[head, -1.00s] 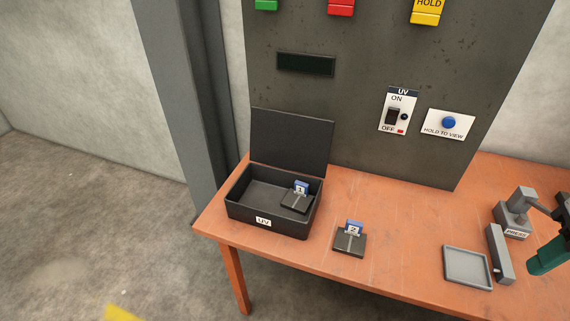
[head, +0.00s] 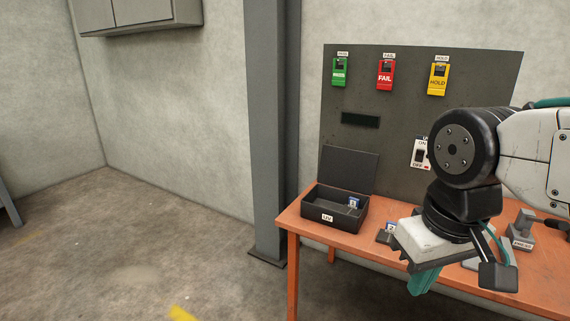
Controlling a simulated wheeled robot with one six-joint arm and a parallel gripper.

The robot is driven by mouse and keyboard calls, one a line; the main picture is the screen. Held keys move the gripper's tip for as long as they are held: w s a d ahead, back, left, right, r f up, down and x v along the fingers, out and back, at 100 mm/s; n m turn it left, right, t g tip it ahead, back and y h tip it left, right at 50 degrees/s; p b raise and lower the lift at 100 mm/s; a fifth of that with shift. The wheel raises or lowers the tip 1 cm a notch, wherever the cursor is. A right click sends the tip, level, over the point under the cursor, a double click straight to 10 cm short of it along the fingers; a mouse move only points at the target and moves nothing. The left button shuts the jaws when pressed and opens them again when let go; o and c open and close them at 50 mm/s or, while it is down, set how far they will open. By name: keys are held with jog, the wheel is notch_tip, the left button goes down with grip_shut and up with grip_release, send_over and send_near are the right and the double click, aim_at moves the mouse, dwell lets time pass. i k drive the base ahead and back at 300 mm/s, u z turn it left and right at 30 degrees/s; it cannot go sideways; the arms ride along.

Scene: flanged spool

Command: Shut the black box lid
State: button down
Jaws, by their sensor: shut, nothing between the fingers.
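The black box (head: 331,217), labelled UV, stands at the left end of the orange table. Its black lid (head: 350,167) is open and stands up at the back, tilted slightly backward. A small dark block with a blue "1" tag (head: 354,203) sits inside at the right. My gripper (head: 422,283) shows its teal fingers shut and empty, pointing down. In the picture it is to the right of and lower than the box, apart from it, and nearer the camera.
A second dark block (head: 384,236) with a "2" tag lies on the table (head: 301,221), partly hidden by my gripper. A grey upright panel (head: 350,85) with green, red and yellow holders and a UV switch (head: 420,155) stands behind. A grey press (head: 522,230) stands at right. Floor left of the table is clear.

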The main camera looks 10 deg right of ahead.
aim_at(351, 170)
jog(key=z, duration=0.05)
jog(key=k, duration=0.25)
jog(key=u, duration=0.9)
jog(key=i, duration=0.9)
jog(key=z, duration=0.65)
jog(key=i, duration=0.65)
jog(key=z, duration=1.25)
jog(key=i, duration=0.4)
jog(key=z, duration=0.35)
